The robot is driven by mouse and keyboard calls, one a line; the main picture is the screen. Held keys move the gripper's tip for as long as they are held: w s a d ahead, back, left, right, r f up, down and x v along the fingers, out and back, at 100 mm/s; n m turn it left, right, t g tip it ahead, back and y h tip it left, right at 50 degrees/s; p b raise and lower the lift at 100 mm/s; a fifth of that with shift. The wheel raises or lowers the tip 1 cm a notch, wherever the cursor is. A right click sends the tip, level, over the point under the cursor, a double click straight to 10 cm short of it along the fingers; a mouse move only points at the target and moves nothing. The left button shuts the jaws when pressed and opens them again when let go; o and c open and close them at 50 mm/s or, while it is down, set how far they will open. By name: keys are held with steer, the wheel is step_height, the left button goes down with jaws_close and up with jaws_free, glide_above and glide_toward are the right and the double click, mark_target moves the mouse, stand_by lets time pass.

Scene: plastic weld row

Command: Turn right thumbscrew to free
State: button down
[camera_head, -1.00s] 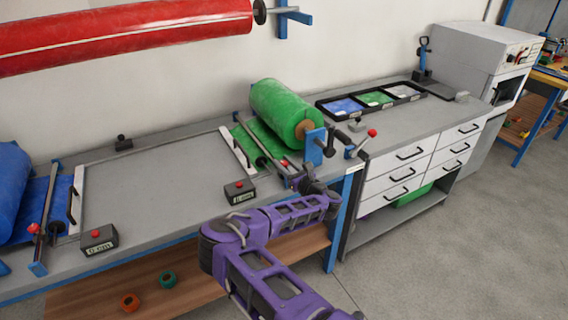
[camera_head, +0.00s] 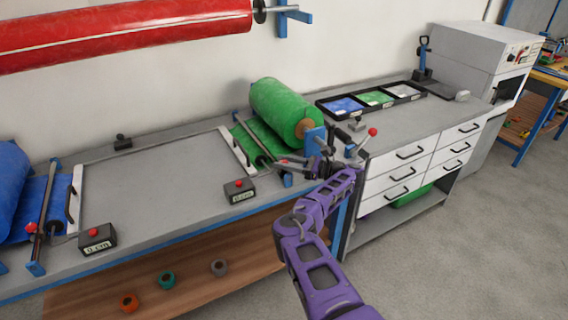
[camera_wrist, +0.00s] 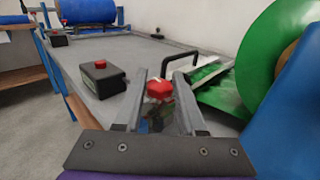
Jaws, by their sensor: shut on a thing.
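The right thumbscrew shows as a red faceted knob (camera_wrist: 159,88) between my gripper's fingers in the wrist view. In the head view it is a small red spot (camera_head: 283,162) at the front end of the green roll's bar. My gripper (camera_wrist: 161,98) is shut on the knob, one grey finger on each side. In the head view my gripper (camera_head: 291,162) reaches in from the right at the bench's front edge. The screw's shaft is hidden, and how far it is turned cannot be told.
A green roll (camera_head: 284,108) stands just behind, with a blue bracket (camera_head: 314,140) and a red-tipped lever (camera_head: 372,132) to the right. A black box with a red button (camera_head: 239,190) is left of my gripper.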

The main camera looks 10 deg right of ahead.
steer(key=shift+a, duration=0.1)
stand_by(0.4)
steer(key=c, duration=0.5)
jaws_free()
steer(key=shift+d, duration=0.2)
